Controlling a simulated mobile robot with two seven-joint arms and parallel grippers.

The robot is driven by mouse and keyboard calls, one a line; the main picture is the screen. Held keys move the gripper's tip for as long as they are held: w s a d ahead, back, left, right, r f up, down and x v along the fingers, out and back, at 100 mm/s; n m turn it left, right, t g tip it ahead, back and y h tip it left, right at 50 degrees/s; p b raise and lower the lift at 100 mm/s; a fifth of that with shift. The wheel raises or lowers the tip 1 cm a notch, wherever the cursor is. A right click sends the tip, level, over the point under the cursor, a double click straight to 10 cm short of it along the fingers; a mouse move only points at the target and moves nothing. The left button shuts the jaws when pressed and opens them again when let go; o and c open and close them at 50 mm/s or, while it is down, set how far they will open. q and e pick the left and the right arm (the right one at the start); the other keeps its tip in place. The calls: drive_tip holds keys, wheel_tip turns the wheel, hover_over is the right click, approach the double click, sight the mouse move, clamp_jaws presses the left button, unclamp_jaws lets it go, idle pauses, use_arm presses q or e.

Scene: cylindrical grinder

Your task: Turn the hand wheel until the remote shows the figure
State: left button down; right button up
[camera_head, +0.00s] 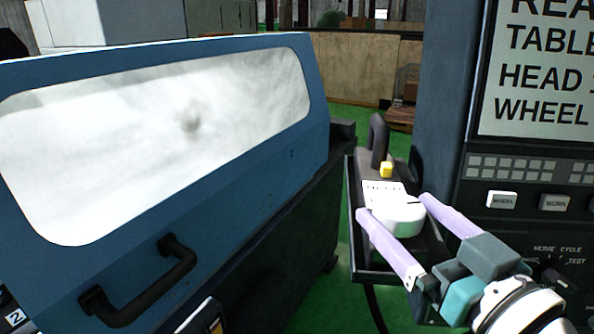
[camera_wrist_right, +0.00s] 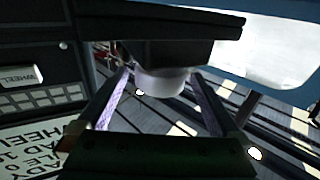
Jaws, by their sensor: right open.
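The hand wheel (camera_head: 400,216) is a white round knob on the dark remote (camera_head: 366,172), with a short dark mark on its top. A white label (camera_head: 383,190) lies behind the wheel; its print is too small to read. My right gripper (camera_head: 394,206) is open, with one lavender finger on each side of the wheel. I cannot tell whether the fingers touch it. In the right wrist view the white wheel (camera_wrist_right: 162,82) also shows between the fingers, under the remote's dark body (camera_wrist_right: 175,38). My left gripper is out of view.
The remote sits on a dark tray (camera_head: 378,275), with a yellow button (camera_head: 386,170) and a dark handle (camera_head: 378,138) behind. A blue machine door (camera_head: 311,150) with a black handle (camera_head: 140,290) stands left. The control panel (camera_head: 530,235) and its screen (camera_head: 540,95) stand close on the right.

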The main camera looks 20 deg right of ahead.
sight(389, 196)
drive_tip(key=w, duration=0.5)
drive_tip(key=c, duration=1.3)
drive_tip(key=shift+d+r+m+h+p, duration=0.2)
drive_tip(key=shift+m+h+p, duration=0.3)
drive_tip(key=shift+h+p, duration=0.25)
drive_tip(key=shift+m+h+p, duration=0.4)
drive_tip(key=shift+h+p, duration=0.05)
drive_tip(key=shift+s+d+f+m+g+h+p, duration=0.15)
drive_tip(key=shift+m+h, duration=0.15)
drive_tip(key=shift+h, duration=0.25)
drive_tip(key=shift+w+d+f+m+g+h+p, duration=0.15)
drive_tip(key=shift+m+h, duration=0.15)
drive_tip(key=shift+h, duration=0.25)
